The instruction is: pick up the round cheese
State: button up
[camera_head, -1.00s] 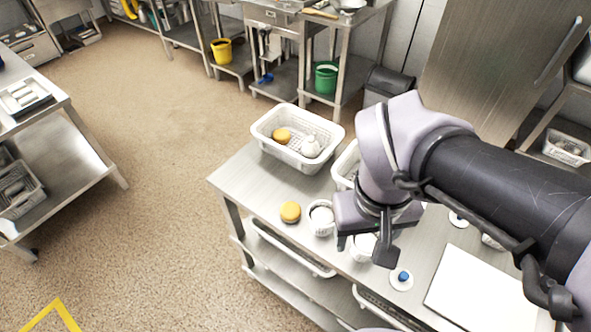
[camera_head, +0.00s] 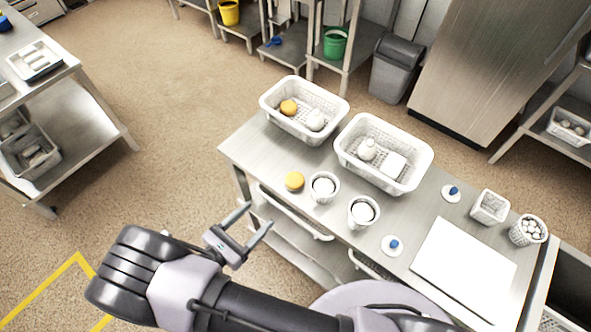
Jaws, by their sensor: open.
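A round orange-yellow cheese (camera_head: 294,181) lies on the steel table (camera_head: 240,150) near its left front edge, beside a white cup. A second similar round yellow thing (camera_head: 288,107) lies inside the left perforated basket (camera_head: 327,133), next to a white bottle-like item. My gripper (camera_head: 260,213) is open and empty. In the picture it is below and left of the cheese on the table, apart from it, with its two fingers pointing up and right toward the table edge. Its exact height is hard to tell.
A second white basket (camera_head: 405,182) stands right of the first, holding white items. Two white cups (camera_head: 323,188) stand right of the cheese. A white board (camera_head: 463,262), small containers and blue-knobbed discs (camera_head: 393,244) occupy the right side. Bare table lies left of the cheese.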

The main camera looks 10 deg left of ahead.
aim_at(289, 187)
jog(key=b+x, duration=0.3)
jog(key=x, duration=1.4)
jog(key=shift+d+f, duration=0.2)
jog(key=shift+d, duration=0.05)
jog(key=shift+s+r, duration=0.1)
